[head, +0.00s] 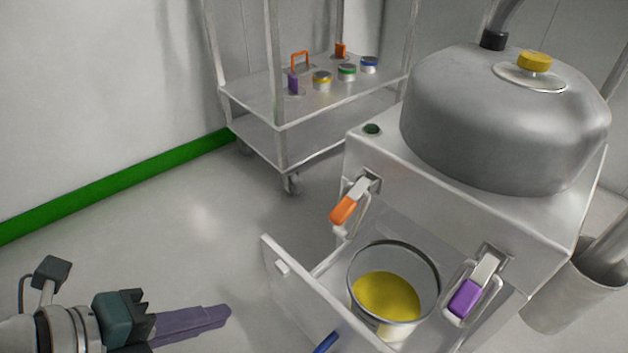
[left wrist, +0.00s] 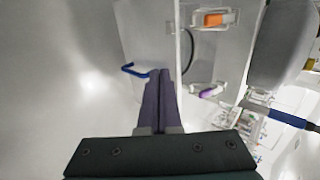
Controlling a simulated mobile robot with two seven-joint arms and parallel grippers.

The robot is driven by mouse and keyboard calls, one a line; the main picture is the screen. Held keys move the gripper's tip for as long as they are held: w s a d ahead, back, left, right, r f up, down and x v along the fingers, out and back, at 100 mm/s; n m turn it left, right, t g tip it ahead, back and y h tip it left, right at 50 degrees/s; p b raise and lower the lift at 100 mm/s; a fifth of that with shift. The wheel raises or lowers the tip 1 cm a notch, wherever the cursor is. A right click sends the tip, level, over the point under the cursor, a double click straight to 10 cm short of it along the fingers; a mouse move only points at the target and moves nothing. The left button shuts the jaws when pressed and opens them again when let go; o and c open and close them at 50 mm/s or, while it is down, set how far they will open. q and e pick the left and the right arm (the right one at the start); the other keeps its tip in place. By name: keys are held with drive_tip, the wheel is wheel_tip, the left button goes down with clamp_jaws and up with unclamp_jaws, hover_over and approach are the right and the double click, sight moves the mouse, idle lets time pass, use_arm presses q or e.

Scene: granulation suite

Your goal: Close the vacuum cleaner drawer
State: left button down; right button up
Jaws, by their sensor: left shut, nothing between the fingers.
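The vacuum cleaner (head: 470,215) is a light metal box with a grey dome on top. Its drawer (head: 300,287) is pulled out at the front and holds a clear round container (head: 395,270) with yellow material inside. A blue handle (head: 327,343) on the drawer front is partly cut off in the head view. My right gripper is not in view.
An orange latch (head: 344,208) and a purple latch (head: 466,297) hang on the vacuum body above the drawer. A wheeled cart (head: 260,108) with small jars stands behind. A grey bin (head: 560,300) is at the right. Floor left of the drawer is clear.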

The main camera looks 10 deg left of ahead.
sight(305, 285)
use_arm(q)
drive_tip(key=b+x, duration=0.2)
drive_tip(key=x, duration=0.2)
drive_tip(key=d+r+b+x, duration=0.1)
drive_tip(key=b+x, duration=0.2)
drive_tip(key=x, duration=0.1)
drive_tip(key=b+x, duration=0.3)
drive_tip(key=x, duration=0.1)
drive_tip(key=shift+w+d+r, duration=0.15)
drive_tip(key=shift+w+d, duration=0.1)
drive_tip(key=shift+w, duration=0.2)
drive_tip(key=shift+w+d+r+b, duration=0.15)
drive_tip(key=shift+w+b, duration=0.15)
drive_tip(key=shift+b, duration=0.05)
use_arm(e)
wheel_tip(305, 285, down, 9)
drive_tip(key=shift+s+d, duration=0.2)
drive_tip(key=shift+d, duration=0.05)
